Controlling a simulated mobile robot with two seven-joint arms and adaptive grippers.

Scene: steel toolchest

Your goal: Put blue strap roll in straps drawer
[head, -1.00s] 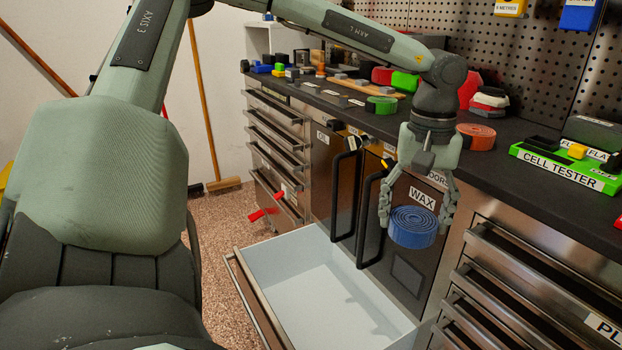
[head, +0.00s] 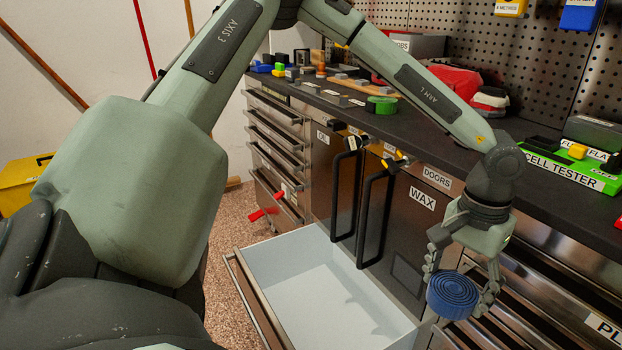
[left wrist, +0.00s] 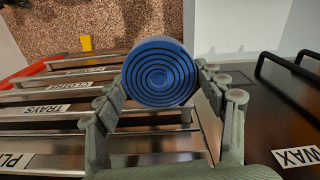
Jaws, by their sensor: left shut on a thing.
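The blue strap roll (head: 453,296) is a coiled disc held between the fingers of my left gripper (head: 462,285). It also shows in the left wrist view (left wrist: 160,73), where the fingers close on its two sides. In the head view the roll hangs just right of an open, empty drawer (head: 330,290) with a pale inside, in front of the closed drawers on the right. No label shows on the open drawer's front from here. My right gripper does not show.
The WAX door (head: 405,240) with black handles stands behind the open drawer. Closed drawers with bar handles (head: 530,270) are at the right. The dark worktop carries a green cell tester (head: 570,168) and a green roll (head: 382,105). Red clips (head: 263,212) show on the left cabinet.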

